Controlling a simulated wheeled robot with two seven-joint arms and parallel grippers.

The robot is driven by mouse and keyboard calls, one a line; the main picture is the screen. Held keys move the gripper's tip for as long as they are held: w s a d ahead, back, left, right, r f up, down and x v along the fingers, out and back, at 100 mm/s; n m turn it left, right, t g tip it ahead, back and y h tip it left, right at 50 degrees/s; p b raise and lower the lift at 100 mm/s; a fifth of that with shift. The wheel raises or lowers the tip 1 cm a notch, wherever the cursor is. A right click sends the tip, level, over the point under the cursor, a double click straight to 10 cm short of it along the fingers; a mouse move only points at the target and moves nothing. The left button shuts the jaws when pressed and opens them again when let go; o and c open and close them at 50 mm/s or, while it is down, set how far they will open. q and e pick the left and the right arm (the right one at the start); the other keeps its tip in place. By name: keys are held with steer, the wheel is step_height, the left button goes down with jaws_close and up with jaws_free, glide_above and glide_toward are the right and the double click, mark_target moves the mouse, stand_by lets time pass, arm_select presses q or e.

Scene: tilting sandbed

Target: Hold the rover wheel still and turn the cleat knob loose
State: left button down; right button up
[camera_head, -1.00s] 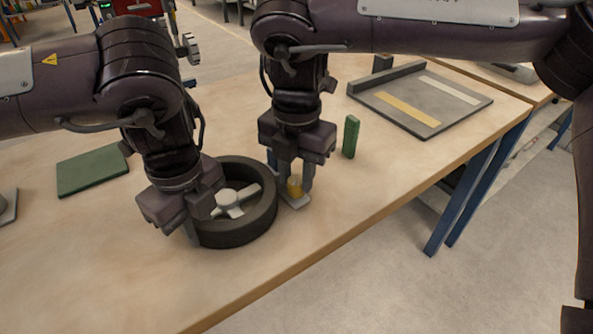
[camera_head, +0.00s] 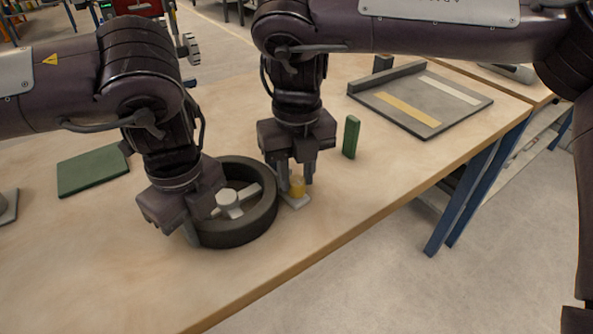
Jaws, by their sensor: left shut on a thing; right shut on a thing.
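The rover wheel (camera_head: 262,215) is a dark ring with pale spokes and a hub, lying flat on the bench. My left gripper (camera_head: 193,234) is shut on its near-left rim; the finger inside the ring is mostly hidden by the gripper body.
A green block (camera_head: 351,137) stands upright right of my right gripper. A grey tray (camera_head: 466,112) with yellow and white strips lies at the back right. A green mat (camera_head: 93,170) lies at left. The bench front is clear up to its edge.

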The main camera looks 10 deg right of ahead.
mark_target(297, 179)
steer(key=shift+n, duration=0.6)
steer(key=o, duration=0.7)
step_height(297, 179, up, 12)
stand_by(0.3)
